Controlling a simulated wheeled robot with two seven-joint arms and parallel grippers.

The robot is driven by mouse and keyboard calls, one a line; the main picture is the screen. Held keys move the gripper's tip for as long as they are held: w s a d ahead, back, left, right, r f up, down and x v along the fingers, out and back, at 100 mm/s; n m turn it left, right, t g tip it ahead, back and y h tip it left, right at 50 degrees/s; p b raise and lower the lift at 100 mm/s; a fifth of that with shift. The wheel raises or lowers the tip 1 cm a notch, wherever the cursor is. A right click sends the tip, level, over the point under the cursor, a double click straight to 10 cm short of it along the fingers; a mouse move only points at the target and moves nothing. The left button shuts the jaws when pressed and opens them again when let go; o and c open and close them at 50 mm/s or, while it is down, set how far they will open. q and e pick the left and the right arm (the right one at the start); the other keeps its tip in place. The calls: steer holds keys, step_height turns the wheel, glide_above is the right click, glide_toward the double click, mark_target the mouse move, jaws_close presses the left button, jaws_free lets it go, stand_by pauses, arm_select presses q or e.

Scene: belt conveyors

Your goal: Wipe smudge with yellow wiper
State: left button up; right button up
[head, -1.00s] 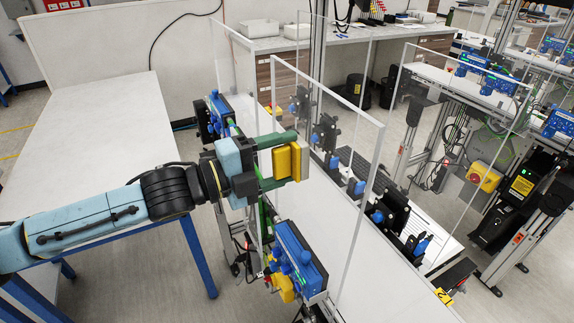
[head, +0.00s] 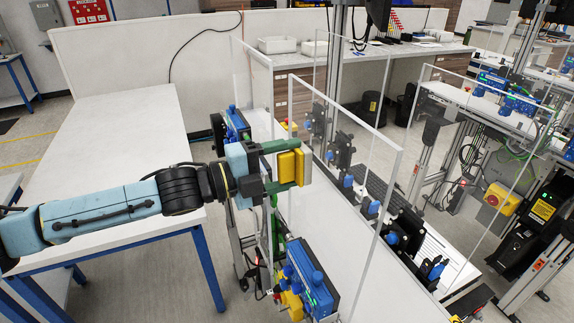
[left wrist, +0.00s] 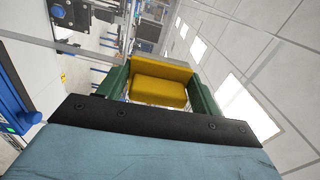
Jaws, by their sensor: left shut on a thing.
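My left gripper (head: 286,166) reaches in from the left and is shut on the yellow wiper (head: 287,167). The wiper is a yellow block with a paler face on its right side. In the head view it overlaps the near clear panel (head: 345,120); I cannot tell whether it touches the panel. In the left wrist view, the wiper (left wrist: 158,84) sits between the green fingers of the gripper (left wrist: 160,90). I cannot make out a smudge in either view. My right gripper is not in view.
A white conveyor (head: 350,270) with blue sensor boxes (head: 312,283) runs beside the clear panels. A white table (head: 110,170) stands at the left. More clear panels and a machine with a yellow switch box (head: 502,198) are at the right.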

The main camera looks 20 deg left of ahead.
arm_select(q)
steer(key=b+v, duration=0.4)
steer(key=v, duration=0.2)
steer(key=shift+b, duration=0.35)
steer(key=p+v, duration=0.3)
steer(key=p, duration=0.1)
steer(key=shift+p, duration=0.3)
stand_by(0.3)
stand_by(0.9)
